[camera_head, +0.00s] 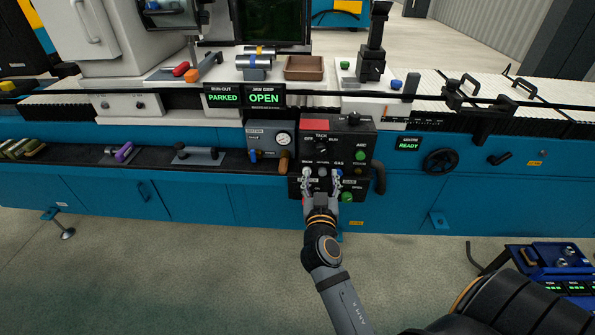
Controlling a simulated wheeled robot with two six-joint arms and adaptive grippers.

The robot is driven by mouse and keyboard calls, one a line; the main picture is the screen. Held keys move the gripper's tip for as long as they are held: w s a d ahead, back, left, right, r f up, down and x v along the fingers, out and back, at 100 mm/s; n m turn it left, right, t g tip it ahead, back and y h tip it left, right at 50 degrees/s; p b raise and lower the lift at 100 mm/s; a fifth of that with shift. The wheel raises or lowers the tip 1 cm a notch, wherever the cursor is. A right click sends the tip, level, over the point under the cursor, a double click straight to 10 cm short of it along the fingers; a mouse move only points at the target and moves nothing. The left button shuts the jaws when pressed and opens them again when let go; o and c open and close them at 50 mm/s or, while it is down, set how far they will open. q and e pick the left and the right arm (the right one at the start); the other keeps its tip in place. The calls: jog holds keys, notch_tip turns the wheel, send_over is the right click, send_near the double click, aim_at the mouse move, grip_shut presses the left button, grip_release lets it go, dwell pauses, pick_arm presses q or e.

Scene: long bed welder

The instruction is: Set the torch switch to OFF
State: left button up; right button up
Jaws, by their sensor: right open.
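The black control panel (371,142) is mounted on the front of the blue welder bed. A dial area (321,146) on its left half has small labels that seem to read OFF, TACK and RUN. I take this for the torch switch, but which way it is set is too small to tell. My right gripper (321,181) is open, with its two fingers spread in front of the panel's lower part, below the dial. A small round knob shows between the fingers; whether they touch anything cannot be told. My left gripper is not in view.
Left of the panel is a grey box with a gauge (283,139) and an orange-brown handle. A green button (361,155) sits on the panel's right side. A black handwheel (440,161) stands out further right. The floor in front (180,270) is clear.

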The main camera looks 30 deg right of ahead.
aim_at(321, 152)
pick_arm(q)
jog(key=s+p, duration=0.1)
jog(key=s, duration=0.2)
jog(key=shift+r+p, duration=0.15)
jog(key=shift+p, duration=0.15)
pick_arm(e)
jog(key=x, duration=1)
jog(key=shift+w+d, duration=0.2)
jog(key=shift+w, duration=0.1)
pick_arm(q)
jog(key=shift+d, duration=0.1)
pick_arm(e)
jog(key=shift+f, duration=0.1)
jog(key=c, duration=1.1)
